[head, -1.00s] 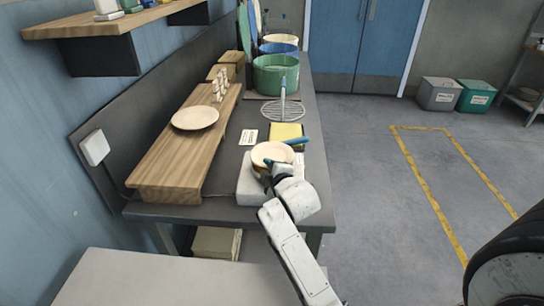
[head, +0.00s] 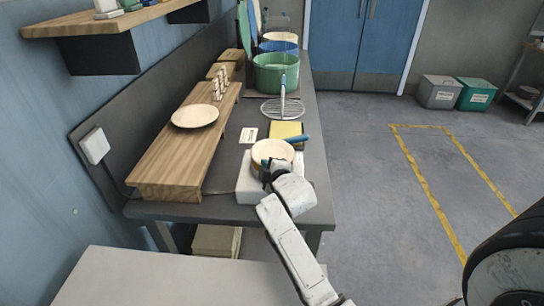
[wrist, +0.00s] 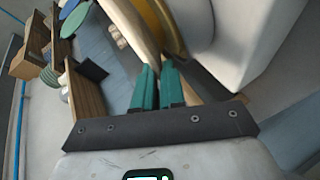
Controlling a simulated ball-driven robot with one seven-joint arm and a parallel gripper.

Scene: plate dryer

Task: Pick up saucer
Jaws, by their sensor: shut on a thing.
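A round cream saucer (head: 272,149) is at the white block (head: 247,184) near the front of the grey bench. My gripper (head: 265,172) is at its near edge in the head view. In the wrist view the green fingertips of my gripper (wrist: 157,72) are closed together on the pale rim of the saucer (wrist: 135,28). Whether the saucer touches the block is hard to tell. My gripper hides part of its near side. Another cream plate (head: 195,115) lies on the wooden riser to the left.
The wooden riser (head: 165,165) runs along the wall side. Behind the saucer are a yellow pad (head: 286,130) with a blue-handled tool, a round wire rack (head: 284,110) and a green tub (head: 275,75). The floor to the right is open.

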